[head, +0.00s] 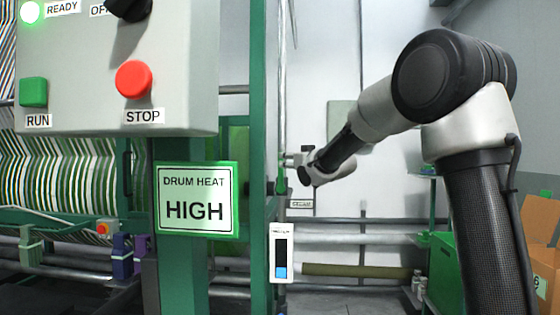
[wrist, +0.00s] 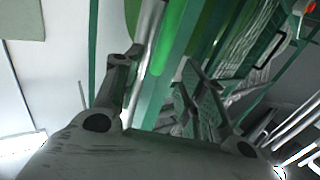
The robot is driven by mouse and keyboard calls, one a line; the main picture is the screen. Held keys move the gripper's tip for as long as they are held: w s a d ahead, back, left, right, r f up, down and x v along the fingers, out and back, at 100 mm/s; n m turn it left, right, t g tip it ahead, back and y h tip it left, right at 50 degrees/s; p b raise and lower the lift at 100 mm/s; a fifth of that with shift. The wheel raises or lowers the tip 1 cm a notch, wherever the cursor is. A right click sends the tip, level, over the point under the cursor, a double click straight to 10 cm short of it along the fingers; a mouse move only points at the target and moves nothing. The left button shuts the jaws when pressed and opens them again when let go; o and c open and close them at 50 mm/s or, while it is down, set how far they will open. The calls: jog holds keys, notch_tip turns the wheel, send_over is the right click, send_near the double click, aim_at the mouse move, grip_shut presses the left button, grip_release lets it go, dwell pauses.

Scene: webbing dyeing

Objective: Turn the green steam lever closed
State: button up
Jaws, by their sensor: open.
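The green steam lever (head: 281,174) shows as a small upright green piece on the pipe beside the green post, above a small "STEAM" label (head: 301,204). My gripper (head: 291,168) is at the lever, its fingers pointing left toward it. In the wrist view my gripper (wrist: 158,75) has its two fingers spread apart. A bright green bar (wrist: 172,45) shows beyond and between them; I cannot tell whether it is the lever or part of the frame. Contact between fingers and lever cannot be made out.
A grey control box (head: 70,90) with a red STOP button (head: 134,79) hangs at the left. Below it is a "DRUM HEAT HIGH" sign (head: 197,199). A green post (head: 257,120) stands close left of the lever. Horizontal pipes (head: 345,239) run below.

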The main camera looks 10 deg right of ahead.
jog(key=x, duration=0.7)
jog(key=shift+w+a, duration=0.1)
jog(key=shift+w, duration=0.2)
grip_shut()
